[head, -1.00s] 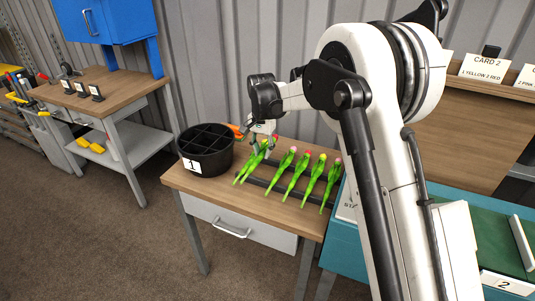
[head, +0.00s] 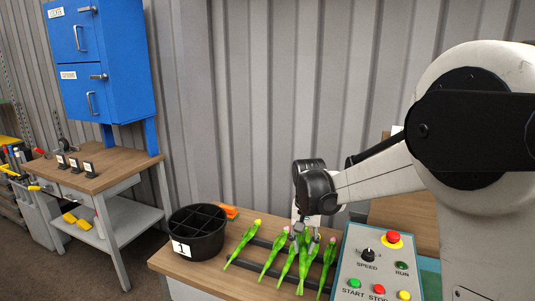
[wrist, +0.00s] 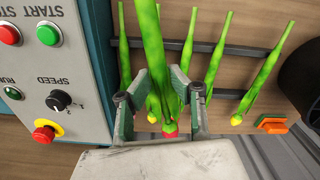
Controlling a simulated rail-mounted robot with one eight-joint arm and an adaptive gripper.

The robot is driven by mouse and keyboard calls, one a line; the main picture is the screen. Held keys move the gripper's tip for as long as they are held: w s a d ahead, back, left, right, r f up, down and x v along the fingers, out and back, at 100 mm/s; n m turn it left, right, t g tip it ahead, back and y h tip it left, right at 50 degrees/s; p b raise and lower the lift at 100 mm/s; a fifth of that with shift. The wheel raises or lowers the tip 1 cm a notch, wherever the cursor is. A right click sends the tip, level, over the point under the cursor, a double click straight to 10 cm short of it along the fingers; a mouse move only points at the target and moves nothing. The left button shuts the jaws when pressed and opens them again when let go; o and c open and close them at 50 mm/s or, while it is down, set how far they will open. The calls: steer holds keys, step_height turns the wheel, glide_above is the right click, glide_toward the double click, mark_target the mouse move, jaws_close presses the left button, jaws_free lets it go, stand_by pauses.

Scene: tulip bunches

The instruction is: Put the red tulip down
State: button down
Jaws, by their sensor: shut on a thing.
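My gripper (wrist: 160,98) is shut on a red tulip (wrist: 152,45), just above the workbench. Its red head shows between the jaws at the bottom of the wrist view, and its green stem points up the picture. In the head view my gripper (head: 308,226) is over the row of tulips, and its fingertips are partly hidden among the stems. Several other tulips lie side by side across dark rails, including a tulip at the left end (head: 241,246) and one at the right end (head: 328,268). I cannot tell whether the held tulip touches those below.
A black divided bucket (head: 197,233) labelled 1 stands left of the tulips, with an orange object (head: 229,212) behind it. A control box (head: 372,262) with buttons and a red emergency stop stands close to the right. A blue cabinet (head: 100,60) is at the far left.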

steer(key=shift+n, duration=0.9)
steer(key=s+d, duration=0.1)
steer(key=d, duration=0.2)
steer(key=s+d, duration=0.2)
steer(key=d, duration=0.1)
steer(key=s+d, duration=0.2)
steer(key=d, duration=0.1)
steer(key=shift+s+d+f, duration=0.2)
steer(key=shift+d+f, duration=0.1)
steer(key=shift+d, duration=0.05)
